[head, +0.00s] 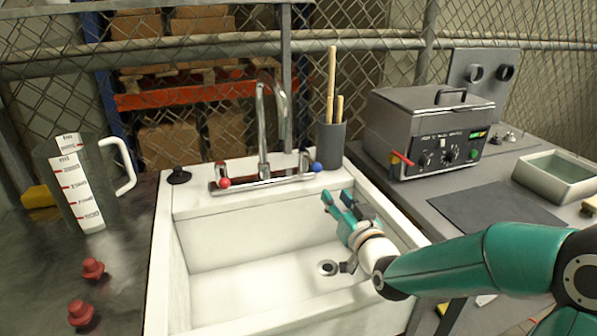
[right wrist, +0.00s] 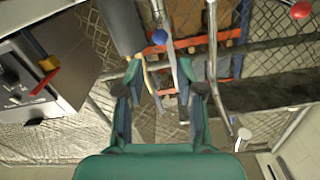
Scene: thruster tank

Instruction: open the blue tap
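The blue tap (head: 316,167) is a small blue knob at the right end of the chrome mixer on the sink's back ledge. It also shows in the right wrist view (right wrist: 159,37), beyond the fingertips and roughly between them. My right gripper (head: 338,197) is over the right side of the sink basin, in front of the blue tap and a little to its right. Its teal fingers are apart with nothing between them, and it does not touch the tap. My left gripper is out of view.
The red tap (head: 224,183) and tall curved spout (head: 262,130) stand left of the blue tap. A grey cup of wooden sticks (head: 330,145) stands close behind it. A metal bath (head: 425,130) is at right, a measuring jug (head: 82,190) at left. The white basin (head: 215,240) looks empty.

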